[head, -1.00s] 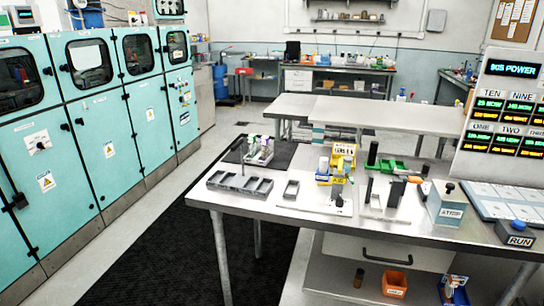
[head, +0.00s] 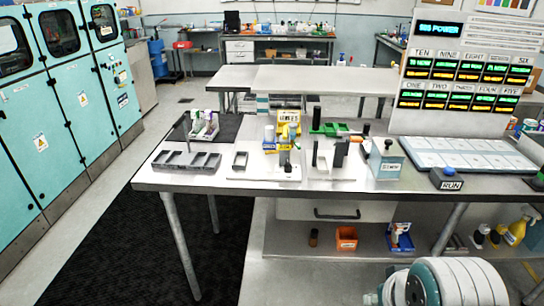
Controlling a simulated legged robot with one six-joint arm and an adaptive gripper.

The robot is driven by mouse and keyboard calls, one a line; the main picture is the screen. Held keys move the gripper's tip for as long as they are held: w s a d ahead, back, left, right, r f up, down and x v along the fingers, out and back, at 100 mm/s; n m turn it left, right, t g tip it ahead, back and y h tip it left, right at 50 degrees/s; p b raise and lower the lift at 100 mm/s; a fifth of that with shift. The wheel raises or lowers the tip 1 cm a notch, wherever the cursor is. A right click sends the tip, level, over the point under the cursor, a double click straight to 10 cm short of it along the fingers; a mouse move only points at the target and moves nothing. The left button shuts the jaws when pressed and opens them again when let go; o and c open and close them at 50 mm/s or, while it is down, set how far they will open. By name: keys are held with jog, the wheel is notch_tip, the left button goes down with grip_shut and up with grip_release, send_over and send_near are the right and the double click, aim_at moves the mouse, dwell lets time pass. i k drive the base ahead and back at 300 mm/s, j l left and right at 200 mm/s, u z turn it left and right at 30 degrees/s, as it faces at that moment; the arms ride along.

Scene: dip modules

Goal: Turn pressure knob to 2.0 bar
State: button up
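I cannot make out a knob marked for pressure or a bar scale. A blue-grey box (head: 386,162) with a small dark knob-like top stands on the metal workbench (head: 225,182); its label is too small to read surely. A dark box marked RUN (head: 447,180) with a blue top sits to its right near the front edge. A display panel (head: 465,75) with rows of lit green and orange readouts stands behind them, headed by numbers and a POWER screen. My gripper is not in view; only a white rounded part of my arm shows at the lower right.
A slotted grey tray (head: 187,160), a rack of small bottles (head: 203,125) and a yellow-labelled holder (head: 289,122) stand on the bench. An orange bin (head: 346,238) is on the lower shelf. Teal cabinets (head: 65,130) line the left; dark matting covers the floor between.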

aim_at(288, 168)
jog(key=i+l+u, duration=0.15)
jog(key=l, duration=0.2)
jog(key=i+l+u, duration=0.2)
jog(key=l, duration=0.2)
jog(key=i+l+u, duration=0.15)
jog(key=l, duration=0.25)
jog(key=i+l+u, duration=0.15)
jog(key=l, duration=0.3)
jog(key=k+j, duration=0.05)
